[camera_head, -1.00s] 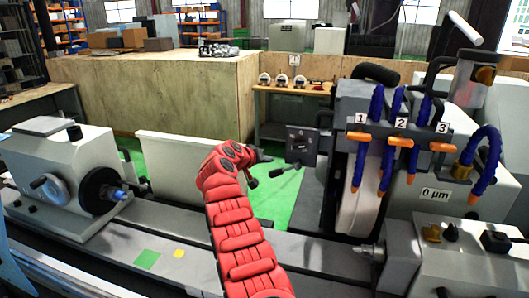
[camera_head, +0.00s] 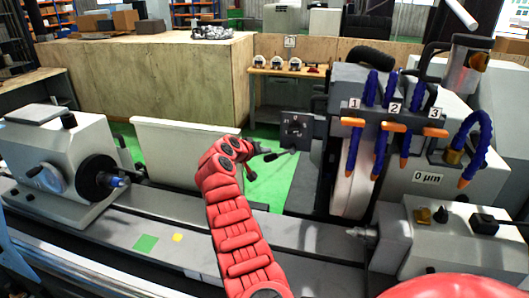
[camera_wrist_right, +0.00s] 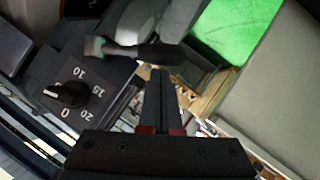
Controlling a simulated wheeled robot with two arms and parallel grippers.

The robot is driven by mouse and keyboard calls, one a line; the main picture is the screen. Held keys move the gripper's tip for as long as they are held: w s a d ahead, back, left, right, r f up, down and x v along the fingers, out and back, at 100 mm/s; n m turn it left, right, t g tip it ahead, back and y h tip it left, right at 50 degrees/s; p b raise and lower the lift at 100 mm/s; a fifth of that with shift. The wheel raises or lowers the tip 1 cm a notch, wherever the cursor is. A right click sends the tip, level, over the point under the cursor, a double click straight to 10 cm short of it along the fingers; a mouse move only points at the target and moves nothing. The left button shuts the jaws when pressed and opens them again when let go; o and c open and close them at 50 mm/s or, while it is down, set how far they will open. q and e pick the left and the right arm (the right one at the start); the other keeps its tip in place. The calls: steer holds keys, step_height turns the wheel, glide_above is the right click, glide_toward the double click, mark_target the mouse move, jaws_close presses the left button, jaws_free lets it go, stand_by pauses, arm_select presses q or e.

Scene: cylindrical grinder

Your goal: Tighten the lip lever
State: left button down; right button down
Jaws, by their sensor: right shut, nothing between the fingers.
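The lip lever is a dark handle (camera_head: 277,156) on a short metal shaft, beside a square black dial panel (camera_head: 297,130) on the grinder. In the right wrist view the black handle (camera_wrist_right: 160,53) lies roughly level, its shaft running left to a greenish end. My right gripper (camera_head: 262,151) reaches in from the bottom on the red arm. In the wrist view the right gripper (camera_wrist_right: 157,72) is shut and empty, its tips just below the handle; I cannot tell whether they touch it. A black dial knob (camera_wrist_right: 68,94) with numbers sits left of the fingers. My left gripper is out of view.
The grinding wheel (camera_head: 347,180), under blue hoses with orange nozzles, stands right of the lever. The grey workhead (camera_head: 62,150) is at left and a white panel (camera_head: 185,152) stands behind the bed. Green floor (camera_head: 262,185) shows behind the bed near the arm.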

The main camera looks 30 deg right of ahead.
steer(key=s+d+f+n+g+h+b, duration=0.1)
steer(key=s+d+f+n+h+b, duration=0.1)
steer(key=b, duration=0.5)
steer(key=s+d+f+n+g+h+b, duration=0.1)
steer(key=s+f+n+h+b, duration=0.1)
steer(key=f+n+h+b, duration=0.2)
steer(key=shift+s+d+f+n+b, duration=0.15)
steer(key=shift+d+f+n+b, duration=0.2)
steer(key=shift+f+n+b, duration=0.7)
steer(key=shift+r+n+h+b, duration=0.25)
steer(key=shift+h+b, duration=0.05)
steer(key=shift+b, duration=0.05)
